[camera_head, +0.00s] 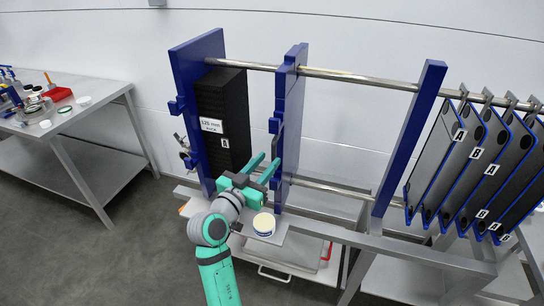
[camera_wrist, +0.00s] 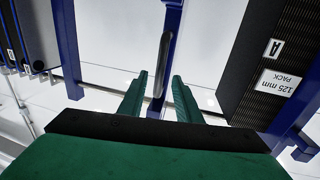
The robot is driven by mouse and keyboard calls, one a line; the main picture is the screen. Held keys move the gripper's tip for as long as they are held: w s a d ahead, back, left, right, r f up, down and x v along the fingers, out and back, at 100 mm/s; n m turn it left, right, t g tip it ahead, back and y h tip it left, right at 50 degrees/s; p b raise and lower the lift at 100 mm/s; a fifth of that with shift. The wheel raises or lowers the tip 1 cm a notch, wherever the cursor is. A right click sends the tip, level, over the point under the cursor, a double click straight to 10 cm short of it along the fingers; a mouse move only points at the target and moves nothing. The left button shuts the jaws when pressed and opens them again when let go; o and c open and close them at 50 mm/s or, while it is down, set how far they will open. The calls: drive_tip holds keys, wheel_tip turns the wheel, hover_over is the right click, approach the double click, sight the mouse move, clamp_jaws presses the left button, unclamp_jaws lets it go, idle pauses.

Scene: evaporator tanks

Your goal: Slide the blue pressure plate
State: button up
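The blue pressure plate (camera_head: 291,125) stands upright on two steel rails, in the middle of the frame. A grey bar handle (camera_head: 278,142) is on its left face. In the wrist view the plate (camera_wrist: 173,28) is seen nearly edge-on, with the handle (camera_wrist: 161,66) in front of it. My gripper (camera_head: 266,159) is open, its green fingers pointing at the handle from the front. In the wrist view the handle appears between the fingertips (camera_wrist: 159,76), with gaps on both sides. I cannot tell whether the fingers reach around it.
A black pack (camera_head: 224,118) labelled 125 mm rests against the left blue end plate (camera_head: 190,105), with a gap before the pressure plate. Another blue upright (camera_head: 408,137) stands right. Several hanging plates (camera_head: 465,165) are beyond it. A white-lidded jar (camera_head: 264,224) sits near my wrist.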

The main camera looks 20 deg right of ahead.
drive_tip(key=v, duration=0.6)
drive_tip(key=shift+s, duration=0.1)
drive_tip(key=s+a+f+n+t+y, duration=0.2)
drive_tip(key=s+a+f+n+y, duration=0.15)
drive_tip(key=f, duration=0.45)
drive_tip(key=s+a+f+n+t+y, duration=0.1)
drive_tip(key=s+a+f+n+y, duration=0.3)
drive_tip(key=f, duration=0.4)
drive_tip(key=s+a+f+n+t+y, duration=0.2)
drive_tip(key=s+a+f+n+y, duration=0.15)
drive_tip(key=s+f, duration=0.35)
drive_tip(key=s+a+f+n+y, duration=0.1)
drive_tip(key=s+a+f, duration=0.15)
drive_tip(key=s, duration=0.35)
drive_tip(key=s+a+f+y, duration=0.1)
drive_tip(key=s+a+f, duration=0.1)
drive_tip(key=s+a, duration=0.3)
drive_tip(key=s+r+y, duration=0.1)
drive_tip(key=s+r, duration=0.1)
drive_tip(key=s, duration=0.5)
drive_tip(key=s+a+r+m, duration=0.1)
drive_tip(key=s+r, duration=0.2)
drive_tip(key=s, duration=0.5)
drive_tip(key=shift+a+y, duration=0.2)
drive_tip(key=shift+y, duration=0.2)
